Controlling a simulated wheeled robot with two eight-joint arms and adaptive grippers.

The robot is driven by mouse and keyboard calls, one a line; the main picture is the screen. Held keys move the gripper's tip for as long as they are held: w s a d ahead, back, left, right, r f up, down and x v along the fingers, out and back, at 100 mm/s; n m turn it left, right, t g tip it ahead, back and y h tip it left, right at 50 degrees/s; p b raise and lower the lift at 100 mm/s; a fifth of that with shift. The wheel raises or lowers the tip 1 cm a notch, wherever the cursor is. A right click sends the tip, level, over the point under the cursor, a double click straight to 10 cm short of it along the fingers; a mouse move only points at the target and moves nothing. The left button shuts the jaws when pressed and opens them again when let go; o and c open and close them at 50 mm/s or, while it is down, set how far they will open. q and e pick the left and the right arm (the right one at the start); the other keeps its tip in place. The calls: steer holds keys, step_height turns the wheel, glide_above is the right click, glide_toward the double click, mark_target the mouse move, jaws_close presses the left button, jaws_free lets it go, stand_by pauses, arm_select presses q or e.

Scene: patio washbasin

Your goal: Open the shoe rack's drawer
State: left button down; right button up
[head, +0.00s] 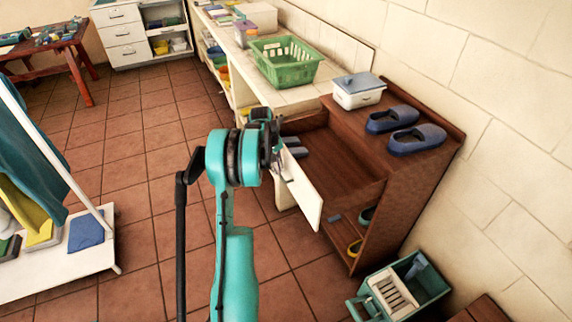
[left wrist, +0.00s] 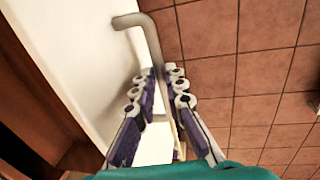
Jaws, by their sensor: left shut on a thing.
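The brown shoe rack (head: 400,190) stands against the wall at the right. Its drawer is pulled out; the brown inside (head: 335,165) is exposed, with dark grey items at its far end. The white drawer front (head: 304,194) faces the open floor and also shows in the left wrist view (left wrist: 75,50). My left gripper (head: 277,160) is at this front. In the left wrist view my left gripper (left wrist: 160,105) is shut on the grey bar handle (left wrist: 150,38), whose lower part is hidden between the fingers. My right gripper is not in view.
A white box (head: 358,95) and blue shoes (head: 415,138) sit on the rack's top. A green basket (head: 285,65) stands on the counter behind. A teal crate (head: 405,285) is on the floor at lower right. A white clothes rack (head: 75,255) stands at left. Tiled floor between is clear.

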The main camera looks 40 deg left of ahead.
arm_select(q)
steer(key=shift+s+a, duration=0.1)
steer(key=shift+s, duration=0.25)
steer(key=c, duration=1.6)
jaws_free()
steer(key=shift+o, duration=0.2)
step_height(320, 180, up, 12)
steer(key=s, duration=0.2)
steer(key=shift+a, duration=0.45)
steer(key=shift+f, duration=0.15)
